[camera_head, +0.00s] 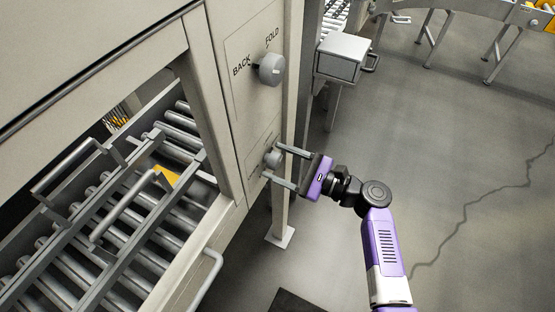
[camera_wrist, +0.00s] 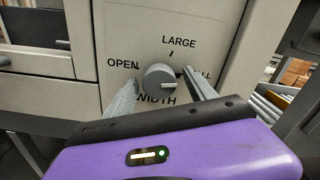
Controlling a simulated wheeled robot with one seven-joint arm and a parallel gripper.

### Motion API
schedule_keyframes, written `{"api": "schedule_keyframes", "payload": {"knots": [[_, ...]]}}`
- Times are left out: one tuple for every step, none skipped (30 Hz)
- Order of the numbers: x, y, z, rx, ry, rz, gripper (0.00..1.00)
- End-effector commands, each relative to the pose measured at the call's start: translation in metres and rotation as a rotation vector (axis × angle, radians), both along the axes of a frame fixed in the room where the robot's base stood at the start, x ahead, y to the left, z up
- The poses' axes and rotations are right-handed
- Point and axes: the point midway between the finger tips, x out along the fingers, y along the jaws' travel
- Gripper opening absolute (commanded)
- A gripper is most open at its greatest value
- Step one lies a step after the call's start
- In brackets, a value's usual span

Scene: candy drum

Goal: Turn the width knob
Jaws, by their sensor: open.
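The width knob (camera_wrist: 160,80) is a round grey knob on a beige panel in the wrist view. The words OPEN, LARGE and WIDTH show around it, and another label at its right is partly hidden by a finger. A light pointer mark on the knob faces right. My purple gripper (camera_wrist: 162,92) is open, with one finger on each side of the knob. I cannot tell whether the fingers touch it. In the head view the knob (camera_head: 273,158) sits low on the panel, between the fingertips of my gripper (camera_head: 274,164).
A larger grey knob (camera_head: 271,69) with FOLD and BACK labels is higher on the same panel. A roller conveyor (camera_head: 150,262) with metal handles runs at the left. A grey box (camera_head: 343,57) stands behind a post. Open floor (camera_head: 455,150) lies at the right.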

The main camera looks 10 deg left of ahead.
Motion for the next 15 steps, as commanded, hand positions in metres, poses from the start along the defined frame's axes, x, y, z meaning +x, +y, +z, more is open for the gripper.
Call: {"api": "schedule_keyframes", "payload": {"knots": [[0.0007, 0.0026, -0.0001, 0.000, 0.001, 0.001, 0.65], [0.0009, 0.0035, -0.0005, -0.001, 0.001, 0.000, 0.65], [0.0012, 0.0041, -0.0006, -0.001, 0.001, 0.000, 0.65], [0.0013, 0.0044, -0.0007, -0.001, 0.001, 0.000, 0.65], [0.0013, 0.0045, -0.0009, -0.001, 0.001, 0.000, 0.65], [0.0013, 0.0045, -0.0009, -0.001, 0.001, 0.000, 0.65], [0.0013, 0.0044, -0.0009, -0.001, 0.001, 0.000, 0.65], [0.0013, 0.0044, -0.0009, -0.001, 0.001, 0.000, 0.65], [0.0012, 0.0043, -0.0009, -0.001, 0.001, 0.000, 0.65], [0.0012, 0.0043, -0.0009, -0.001, 0.000, 0.000, 0.63], [0.0012, 0.0043, -0.0009, -0.001, 0.000, 0.000, 0.57], [0.0012, 0.0042, -0.0009, -0.001, 0.000, 0.000, 0.49], [0.0012, 0.0042, -0.0009, -0.001, 0.000, 0.000, 0.43], [0.0012, 0.0041, -0.0009, -0.001, 0.000, 0.000, 0.37], [0.0011, 0.0042, -0.0008, -0.001, 0.000, 0.000, 0.29]]}}
